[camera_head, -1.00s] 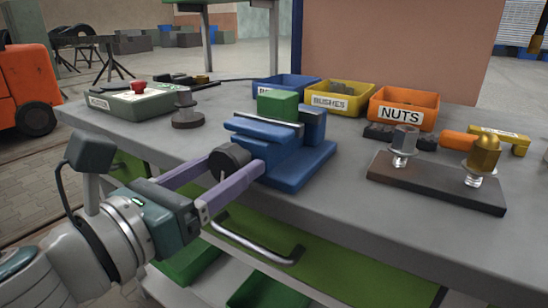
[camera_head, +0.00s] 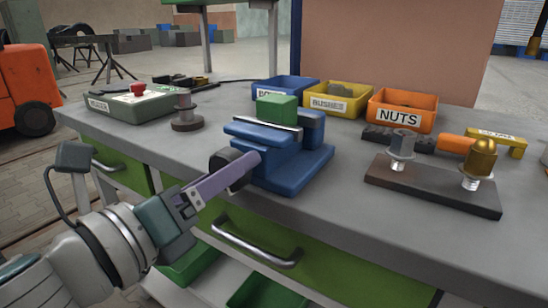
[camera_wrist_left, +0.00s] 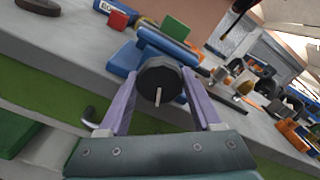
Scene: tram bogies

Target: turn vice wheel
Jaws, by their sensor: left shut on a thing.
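The blue vice (camera_head: 285,160) stands near the front edge of the grey workbench, with a green block (camera_head: 277,109) between its jaws. Its black wheel (camera_head: 224,164) sticks out at the front; it also shows in the left wrist view (camera_wrist_left: 158,80). My left gripper (camera_head: 245,165) is shut on the wheel, one purple finger on each side of it. The gripper is rolled, so in the head view one finger largely hides the wheel and the other finger. My right gripper is not in view.
Blue, yellow and orange bins (camera_head: 403,111) stand behind the vice. A dark plate (camera_head: 433,188) with two bolts lies at the right. A green-grey box with a red button (camera_head: 137,88) is at the left. A drawer handle (camera_head: 255,244) sits below the bench edge.

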